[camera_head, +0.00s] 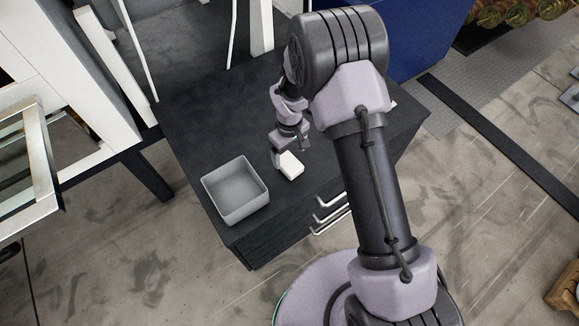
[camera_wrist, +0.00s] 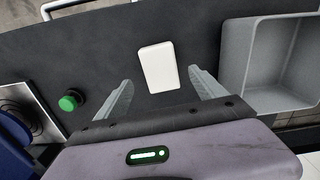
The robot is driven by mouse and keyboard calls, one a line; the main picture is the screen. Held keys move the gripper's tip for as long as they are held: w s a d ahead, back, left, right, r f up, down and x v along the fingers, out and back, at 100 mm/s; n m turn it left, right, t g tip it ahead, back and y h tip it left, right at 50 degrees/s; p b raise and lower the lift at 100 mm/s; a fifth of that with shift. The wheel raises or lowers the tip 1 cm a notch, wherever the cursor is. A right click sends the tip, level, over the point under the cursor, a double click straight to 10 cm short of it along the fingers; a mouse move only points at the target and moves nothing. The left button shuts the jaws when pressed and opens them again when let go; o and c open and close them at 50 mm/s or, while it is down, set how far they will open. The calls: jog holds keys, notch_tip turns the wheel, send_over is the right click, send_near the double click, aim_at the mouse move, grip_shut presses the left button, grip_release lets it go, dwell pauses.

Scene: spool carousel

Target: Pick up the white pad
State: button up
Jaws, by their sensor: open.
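The white pad (camera_head: 290,165) is a small block with rounded corners on the dark cabinet top, right of the grey bin. In the wrist view the white pad (camera_wrist: 159,67) lies flat, ahead of my jaws and between their lines, a little nearer the right finger. My gripper (camera_head: 276,160) is just beside the pad in the head view, partly overlapping its left edge. Whether a finger touches the pad cannot be told.
An empty grey bin (camera_head: 236,191) stands left of the pad on the dark cabinet top (camera_head: 190,120); its wall is close to my right finger in the wrist view. A green button (camera_wrist: 70,100) sits left of my left finger. Drawer handles (camera_head: 331,212) line the cabinet front.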

aim_at(289, 162)
notch_tip(289, 162, down, 6)
jog(key=shift+b, duration=1.25)
jog(key=shift+r, duration=0.15)
jog(key=shift+c, duration=0.2)
jog(key=c, duration=1.4)
notch_tip(289, 162, up, 10)
jog(key=p, duration=0.3)
jog(key=shift+p, duration=0.35)
